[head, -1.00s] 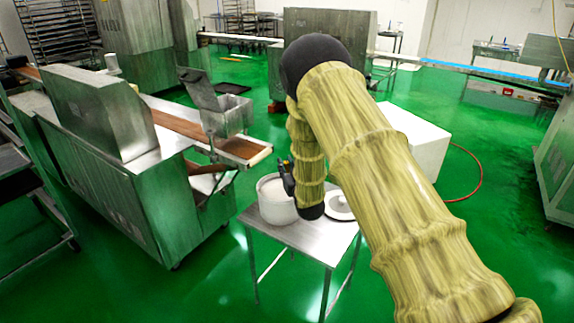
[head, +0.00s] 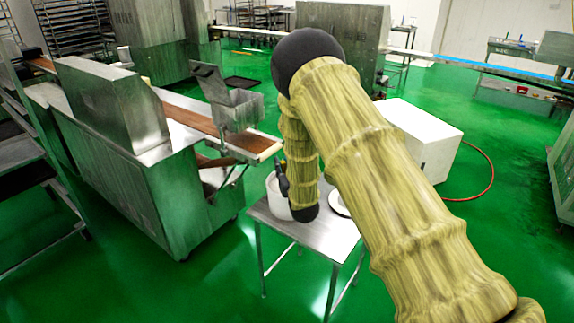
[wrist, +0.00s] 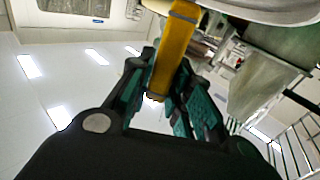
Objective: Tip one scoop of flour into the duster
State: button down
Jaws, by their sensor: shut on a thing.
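The flour tub, a white round container (head: 275,203), stands on a small steel table and is partly hidden by my arm. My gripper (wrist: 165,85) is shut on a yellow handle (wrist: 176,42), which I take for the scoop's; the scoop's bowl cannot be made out. In the head view my gripper (head: 283,180) is a small dark shape in front of the tub, mostly hidden by my forearm. The duster seems to be the grey metal hopper (head: 238,108) over the conveyor, up and left of my gripper. Flour is not clearly visible.
The steel table (head: 290,229) also bears a white round item (head: 338,203), partly behind my arm. A brown conveyor belt (head: 190,117) runs under the hopper from the large steel machine (head: 125,150). A white box (head: 425,140) stands at right. Green floor is open in front.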

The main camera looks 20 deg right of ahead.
jog(key=shift+w+d+f+m+g+y, duration=0.5)
jog(key=shift+w+d+f+m+g, duration=0.6)
jog(key=shift+d+m, duration=4.6)
notch_tip(320, 180, up, 6)
jog(key=d+p, duration=0.1)
jog(key=p, duration=0.2)
jog(key=shift+w+d+r+m, duration=0.2)
jog(key=shift+w+d+m, duration=0.05)
jog(key=shift+d+m, duration=0.15)
